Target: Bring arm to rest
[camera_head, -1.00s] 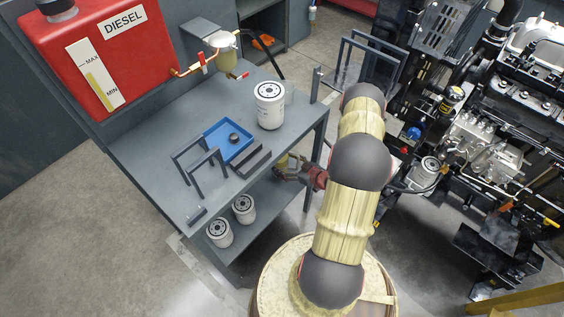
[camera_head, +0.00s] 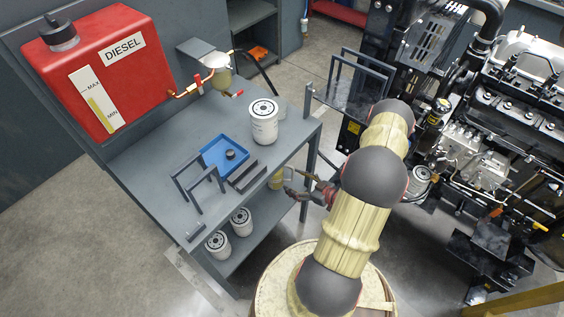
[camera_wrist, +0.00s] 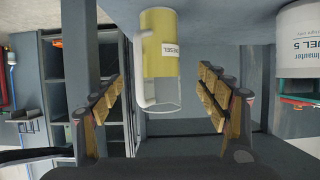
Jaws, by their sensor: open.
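My arm (camera_head: 350,230) reaches forward from my base, bent at its joints. My gripper (camera_head: 290,184) is at the right end of the grey workbench (camera_head: 150,160), near lower-shelf height. In the wrist view my gripper (camera_wrist: 162,92) has its two fingers wide apart with nothing held between them. A yellow and clear jug (camera_wrist: 158,48) with a label appears between the fingers, beyond them. In the head view the jug (camera_head: 276,181) shows just left of my gripper, partly hidden by the bench. Whether a finger touches the jug cannot be told.
A white filter (camera_head: 264,122) and a blue tray (camera_head: 221,153) are on the bench top. Two filters (camera_head: 241,221) are at the lower shelf. A red diesel tank (camera_head: 100,75) is at the left, and an engine (camera_head: 490,130) stands right of my arm. Floor shows between.

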